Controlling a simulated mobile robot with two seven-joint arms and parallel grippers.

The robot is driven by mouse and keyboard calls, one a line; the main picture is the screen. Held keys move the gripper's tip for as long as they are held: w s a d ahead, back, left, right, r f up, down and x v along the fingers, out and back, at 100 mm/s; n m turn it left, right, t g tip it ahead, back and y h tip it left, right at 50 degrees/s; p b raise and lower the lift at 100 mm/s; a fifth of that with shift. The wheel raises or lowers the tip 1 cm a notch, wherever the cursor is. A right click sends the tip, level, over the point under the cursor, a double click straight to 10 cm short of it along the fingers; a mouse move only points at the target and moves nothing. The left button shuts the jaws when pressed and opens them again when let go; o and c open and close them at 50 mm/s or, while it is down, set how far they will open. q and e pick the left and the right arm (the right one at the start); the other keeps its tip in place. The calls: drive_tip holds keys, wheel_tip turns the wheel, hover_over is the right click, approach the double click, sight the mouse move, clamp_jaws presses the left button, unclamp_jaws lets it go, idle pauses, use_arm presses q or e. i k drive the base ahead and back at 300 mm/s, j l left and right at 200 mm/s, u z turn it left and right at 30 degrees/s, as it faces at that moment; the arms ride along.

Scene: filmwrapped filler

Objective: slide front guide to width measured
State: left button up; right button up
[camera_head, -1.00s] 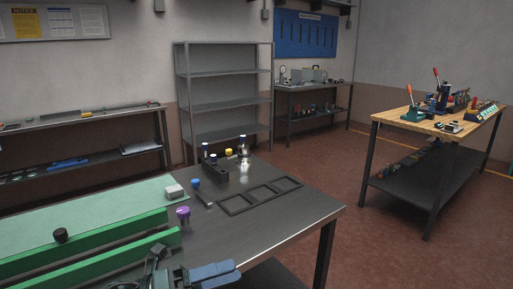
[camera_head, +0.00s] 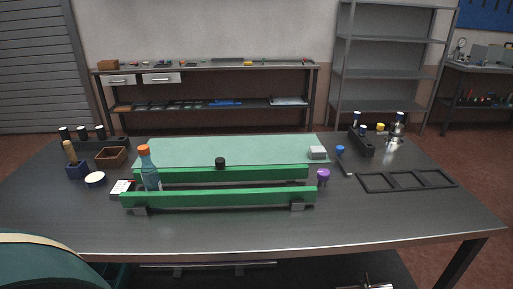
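The front guide (camera_head: 220,198) is a long green rail near the front of the dark table, on two dark feet. The back guide (camera_head: 265,174) is a parallel green rail behind it, with a black knob (camera_head: 220,162) at its middle. A gap runs between the rails. A clear bottle with an orange cap (camera_head: 149,169) stands at the left end of the rails; whether it is between them is hard to tell. A purple knob (camera_head: 323,175) is at the right end. Only a small metallic piece shows at the bottom edge; neither gripper can be made out.
A black three-opening frame (camera_head: 408,181) lies right. The table's front strip is clear.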

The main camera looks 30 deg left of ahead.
sight(221, 173)
drive_tip(key=u, duration=1.25)
